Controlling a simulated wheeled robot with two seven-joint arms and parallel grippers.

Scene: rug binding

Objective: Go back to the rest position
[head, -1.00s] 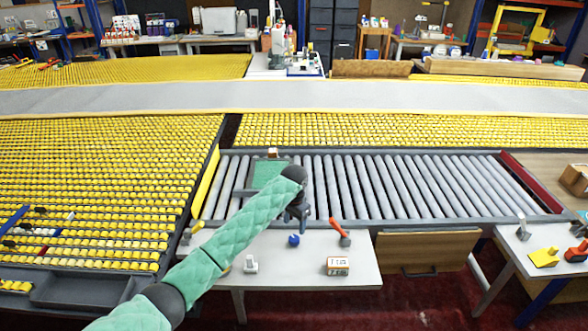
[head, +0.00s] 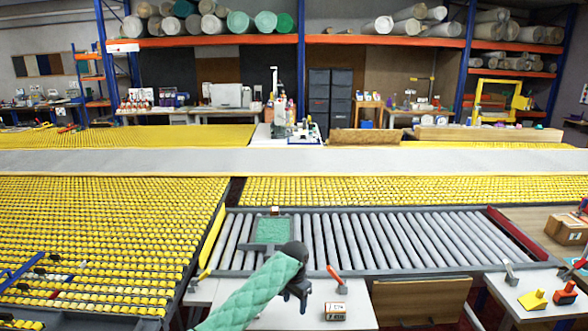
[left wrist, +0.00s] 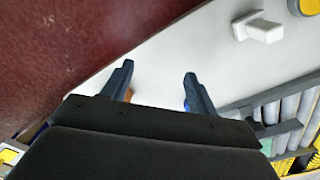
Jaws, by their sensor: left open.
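My left gripper (head: 297,295) is in the lower middle of the head view, at the end of my green-sleeved arm. It is over the white table (head: 360,297) at the front edge of the roller conveyor. In the left wrist view its two dark fingers (left wrist: 158,72) are apart, with nothing between the tips and the white tabletop (left wrist: 165,50) beyond. A green square mat (head: 273,228) lies on the rollers, beyond the gripper and partly hidden by my arm. My right gripper is not in view.
An orange-handled tool (head: 336,279) and a small box (head: 335,311) are on the table just right of my gripper. A white tool (left wrist: 262,28) shows in the left wrist view. The conveyor (head: 400,240) is mostly bare. A carton (head: 566,229) stands at right.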

